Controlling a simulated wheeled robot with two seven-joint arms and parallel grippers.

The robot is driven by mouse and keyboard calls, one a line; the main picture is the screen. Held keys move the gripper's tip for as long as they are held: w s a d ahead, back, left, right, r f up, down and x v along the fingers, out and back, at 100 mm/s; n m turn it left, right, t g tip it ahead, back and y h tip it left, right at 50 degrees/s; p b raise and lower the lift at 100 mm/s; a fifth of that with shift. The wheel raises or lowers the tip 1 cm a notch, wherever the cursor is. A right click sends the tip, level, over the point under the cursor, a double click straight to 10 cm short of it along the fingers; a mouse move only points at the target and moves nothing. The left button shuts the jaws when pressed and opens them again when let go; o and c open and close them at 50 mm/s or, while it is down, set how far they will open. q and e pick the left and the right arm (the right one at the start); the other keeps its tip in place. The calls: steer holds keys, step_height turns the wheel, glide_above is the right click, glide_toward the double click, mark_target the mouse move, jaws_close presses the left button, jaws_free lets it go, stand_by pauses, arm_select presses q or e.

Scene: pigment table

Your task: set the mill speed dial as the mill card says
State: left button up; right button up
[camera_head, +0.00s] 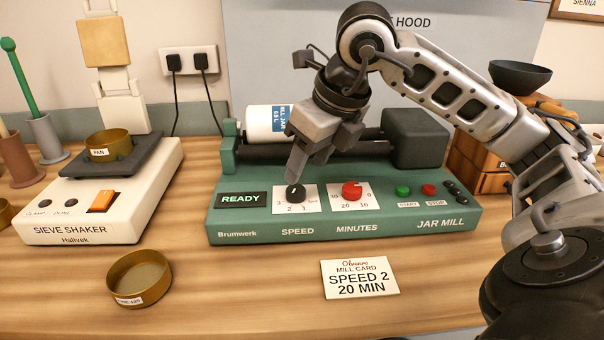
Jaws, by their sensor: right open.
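The green jar mill (340,235) stands in the middle of the table. Its black speed dial (295,193) sits on a white scale plate, with a small pale mark near its top; I cannot tell its exact setting. The mill card (360,279) lies in front and reads "SPEED 2, 20 MIN". My right gripper (297,172) is open and points down just above and behind the speed dial. Its fingers overlap in this view, and I cannot tell whether they touch the dial. My left gripper is not in view.
The red minutes dial (352,191) is right of the speed dial, with green start (403,190) and red stop (428,190) buttons beyond. The sieve shaker (105,210) stands at left. A brass sieve (139,278) lies in front. Table around the card is clear.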

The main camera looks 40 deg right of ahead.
steer(key=p+v, duration=0.2)
steer(key=v, duration=0.8)
steer(key=shift+r+p, duration=0.2)
steer(key=shift+p, duration=0.2)
